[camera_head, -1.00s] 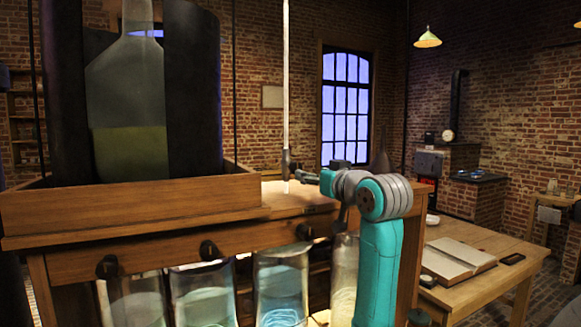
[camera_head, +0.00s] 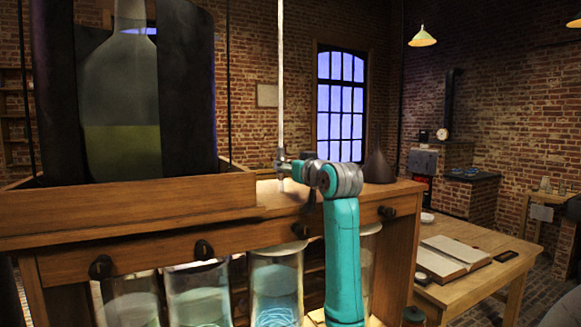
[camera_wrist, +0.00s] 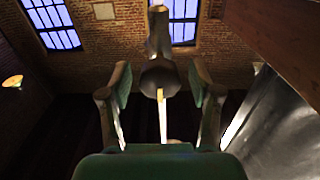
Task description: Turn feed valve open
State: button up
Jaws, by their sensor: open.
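A pale vertical pipe (camera_head: 281,80) comes down to a small grey valve fitting (camera_head: 281,155), which I take to be the feed valve, above the wooden bench top. My gripper (camera_head: 289,168) is right beside this fitting, at the end of my teal arm. In the wrist view, my gripper (camera_wrist: 160,85) is open, with one finger on each side of a dark rounded fitting (camera_wrist: 160,74) and a pale rod. Gaps show between the fitting and both fingers. The valve's handle and its angle cannot be made out.
A large glass bottle (camera_head: 122,100) stands in a wooden tray (camera_head: 130,213) at left. Several dark knobs (camera_head: 203,249) line the bench front above glass jars (camera_head: 275,288). A dark cone (camera_head: 378,168) stands at the bench's right end. A table (camera_head: 480,285) holds an open book (camera_head: 455,256).

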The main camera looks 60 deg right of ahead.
jog(key=c, duration=1.1)
jog(key=shift+c, duration=0.2)
jog(key=shift+n, duration=0.3)
jog(key=n, duration=0.9)
jog(key=shift+w+a, duration=0.1)
jog(key=n, duration=0.4)
jog(key=shift+f, duration=0.15)
jog(key=shift+n, duration=2.2)
